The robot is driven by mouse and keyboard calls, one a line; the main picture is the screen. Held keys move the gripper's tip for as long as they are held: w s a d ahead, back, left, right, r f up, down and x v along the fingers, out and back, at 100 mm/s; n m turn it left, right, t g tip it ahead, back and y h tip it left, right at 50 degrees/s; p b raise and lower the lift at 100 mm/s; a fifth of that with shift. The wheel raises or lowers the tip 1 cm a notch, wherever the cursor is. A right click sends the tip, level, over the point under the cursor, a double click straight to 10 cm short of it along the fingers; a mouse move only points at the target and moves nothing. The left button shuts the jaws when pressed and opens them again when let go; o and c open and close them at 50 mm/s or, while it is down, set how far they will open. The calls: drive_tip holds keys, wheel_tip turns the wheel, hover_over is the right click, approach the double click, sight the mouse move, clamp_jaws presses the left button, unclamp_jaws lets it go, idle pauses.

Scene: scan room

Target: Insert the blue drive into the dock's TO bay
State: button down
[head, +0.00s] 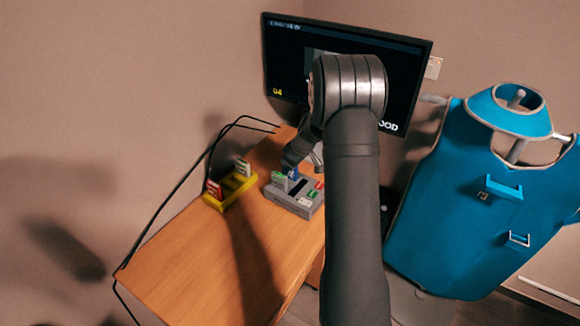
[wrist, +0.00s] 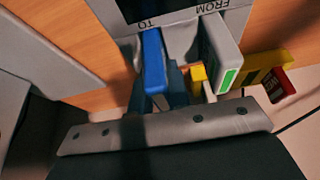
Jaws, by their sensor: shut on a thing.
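The blue drive (wrist: 153,62) stands between the fingers of my gripper (wrist: 158,88), which is shut on it. In the wrist view its far end is right beside the TO label of the grey dock (wrist: 180,40). How far it sits in the TO bay, if at all, cannot be told. In the head view the dock (head: 290,201) is on the desk, and a bit of the blue drive (head: 292,173) shows at my gripper (head: 290,165). A pale drive with a green label (wrist: 222,52) stands at the FROM label, next to the blue one.
A yellow rack (head: 230,190) with a red drive (head: 214,188) and a green-and-white drive (head: 243,168) stands left of the dock. A monitor (head: 290,60) is behind. The front of the wooden desk (head: 190,250) is clear. A black cable runs along its left edge.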

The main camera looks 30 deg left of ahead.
drive_tip(key=shift+f, duration=0.3)
drive_tip(key=c, duration=1.1)
unclamp_jaws()
drive_tip(key=shift+r, duration=3.45)
drive_tip(key=shift+f, duration=3.15)
drive_tip(key=shift+r, duration=0.1)
